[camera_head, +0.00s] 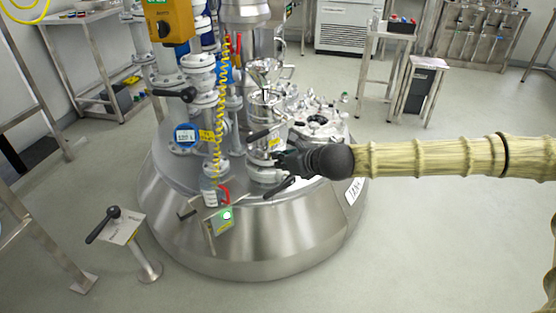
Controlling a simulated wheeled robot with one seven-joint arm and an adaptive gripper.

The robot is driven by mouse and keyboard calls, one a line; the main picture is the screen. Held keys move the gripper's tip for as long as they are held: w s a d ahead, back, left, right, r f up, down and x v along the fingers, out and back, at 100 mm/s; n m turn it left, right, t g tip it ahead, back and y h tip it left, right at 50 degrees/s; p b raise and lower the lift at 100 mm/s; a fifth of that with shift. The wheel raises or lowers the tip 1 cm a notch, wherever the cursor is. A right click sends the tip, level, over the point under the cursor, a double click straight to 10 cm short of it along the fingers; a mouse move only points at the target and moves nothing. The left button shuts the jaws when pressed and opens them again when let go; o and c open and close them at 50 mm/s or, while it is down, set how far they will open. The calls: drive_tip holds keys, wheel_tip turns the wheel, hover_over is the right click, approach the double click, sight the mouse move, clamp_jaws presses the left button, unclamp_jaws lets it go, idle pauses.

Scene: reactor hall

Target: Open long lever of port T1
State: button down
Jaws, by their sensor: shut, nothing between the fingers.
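A large steel reactor (215,250) fills the middle of the head view, with pipes and ports on its lid. A silver port with a funnel (264,72) on top stands near the lid's middle and bears a yellow label. A black lever (262,133) sticks out to its left. A second black lever (279,187) points down-left near the lid's front edge, below my gripper. The T1 marking is too small to read, so I cannot tell which lever is the long one. My gripper (278,160) is shut and empty, beside the port's lower part; contact cannot be told.
A black-handled lever (103,225) stands on a separate post at front left. A valve with a black handle (182,94) and a coiled yellow hose (220,110) stand left of the port. A flanged manhole (318,121) lies behind my gripper.

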drive_tip(key=x, duration=0.8)
drive_tip(key=shift+w+a+r+b, duration=0.15)
drive_tip(key=shift+r+b, duration=0.05)
drive_tip(key=shift+r, duration=0.8)
drive_tip(key=shift+w+a+r+b, duration=0.1)
drive_tip(key=shift+r+b, duration=0.05)
drive_tip(key=shift+r, duration=0.85)
drive_tip(key=shift+r+p, duration=0.5)
drive_tip(key=shift+p, duration=0.1)
